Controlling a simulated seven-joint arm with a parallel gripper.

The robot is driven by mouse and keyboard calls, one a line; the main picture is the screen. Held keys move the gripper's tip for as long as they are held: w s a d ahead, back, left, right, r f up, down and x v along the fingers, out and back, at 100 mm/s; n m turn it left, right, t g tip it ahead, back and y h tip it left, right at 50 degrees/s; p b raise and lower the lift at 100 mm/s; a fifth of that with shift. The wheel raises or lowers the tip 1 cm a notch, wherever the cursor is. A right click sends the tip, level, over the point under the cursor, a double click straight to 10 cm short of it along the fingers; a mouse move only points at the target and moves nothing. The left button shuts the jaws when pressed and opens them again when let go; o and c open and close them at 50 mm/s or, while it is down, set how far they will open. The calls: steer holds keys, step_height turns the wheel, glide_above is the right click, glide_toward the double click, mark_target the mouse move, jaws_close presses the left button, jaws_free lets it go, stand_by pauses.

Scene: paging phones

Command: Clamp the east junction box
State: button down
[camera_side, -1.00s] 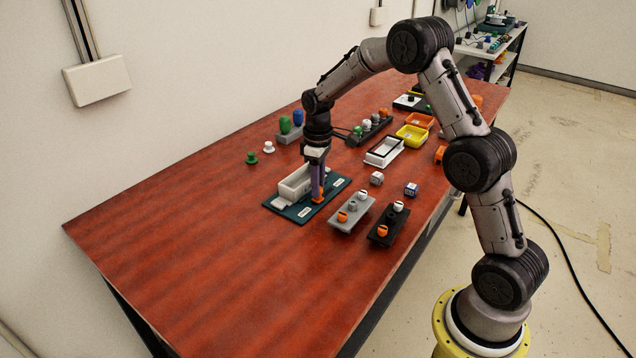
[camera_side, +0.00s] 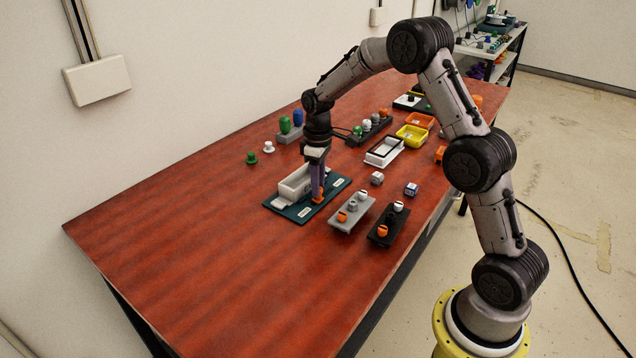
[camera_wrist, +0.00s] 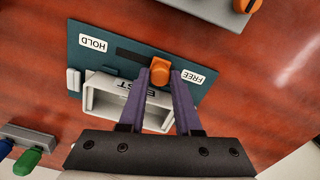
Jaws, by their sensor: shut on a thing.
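A teal plate (camera_side: 300,216) lies on the table and also shows in the wrist view (camera_wrist: 100,57). It carries a HOLD label (camera_wrist: 93,43), a FREE label (camera_wrist: 193,77) and a dark slot (camera_wrist: 133,56) running between them. A white open box (camera_wrist: 93,98) marked EAST stands on the plate; it also shows in the side view (camera_side: 292,185). An orange slider knob (camera_wrist: 160,66) sits at the FREE end of the slot. My gripper (camera_wrist: 160,80) points down and is shut on the knob, one purple finger on each side of it.
A grey plate (camera_side: 345,222) and a black plate (camera_side: 383,234) with orange and white knobs lie just in front. Small cubes (camera_side: 377,178) (camera_side: 411,190) lie to the right. Trays (camera_side: 384,157) (camera_side: 412,136) stand farther back. The table's left part is clear.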

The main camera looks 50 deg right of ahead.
steer(key=shift+d+r, duration=0.1)
steer(key=shift+d, duration=2.4)
steer(key=c, duration=0.6)
jaws_free()
step_height(320, 180, up, 14)
